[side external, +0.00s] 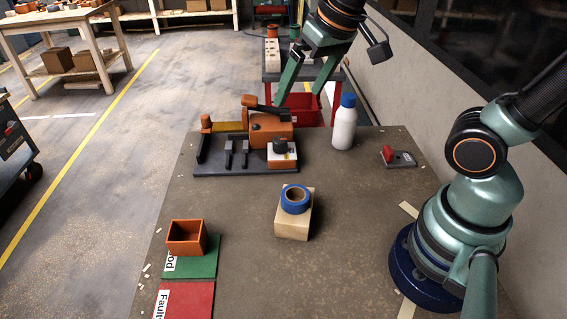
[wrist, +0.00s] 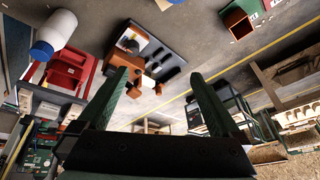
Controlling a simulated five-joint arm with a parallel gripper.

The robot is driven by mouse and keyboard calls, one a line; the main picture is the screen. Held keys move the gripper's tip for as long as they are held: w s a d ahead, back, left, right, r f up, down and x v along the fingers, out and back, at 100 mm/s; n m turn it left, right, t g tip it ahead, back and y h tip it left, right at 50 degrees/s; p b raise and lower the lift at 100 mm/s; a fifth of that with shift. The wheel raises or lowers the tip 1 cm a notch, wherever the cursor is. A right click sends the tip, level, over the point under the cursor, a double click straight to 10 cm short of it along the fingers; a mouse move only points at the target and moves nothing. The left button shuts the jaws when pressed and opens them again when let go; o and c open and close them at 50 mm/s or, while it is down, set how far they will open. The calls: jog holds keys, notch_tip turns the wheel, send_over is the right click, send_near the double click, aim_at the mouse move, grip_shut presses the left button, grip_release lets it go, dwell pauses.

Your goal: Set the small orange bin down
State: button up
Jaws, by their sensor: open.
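The small orange bin (side external: 187,246) stands upright and looks empty in the side external view. It sits at the far left part of a green mat (side external: 203,266) whose lettering is partly hidden by it. In the wrist view the bin (wrist: 238,24) shows near the top edge. My gripper (side external: 297,97) is raised beyond the far edge of the table, well away from the bin. Its two green fingers are spread with nothing between them, and the wrist view also shows the gripper (wrist: 160,78) empty.
A red mat (side external: 190,300) lies in front of the green one. A blue tape roll (side external: 295,196) sits on a wooden block (side external: 293,226). The table's centre left is clear.

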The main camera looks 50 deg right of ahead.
jog(key=shift+n+t, duration=0.5)
jog(key=shift+n, duration=0.3)
jog(key=shift+s+d+f, duration=0.25)
jog(key=shift+s+d, duration=0.55)
jog(key=shift+d, duration=0.05)
jog(key=shift+s+d+f, duration=0.25)
jog(key=shift+s+d, duration=0.55)
jog(key=shift+d, duration=0.05)
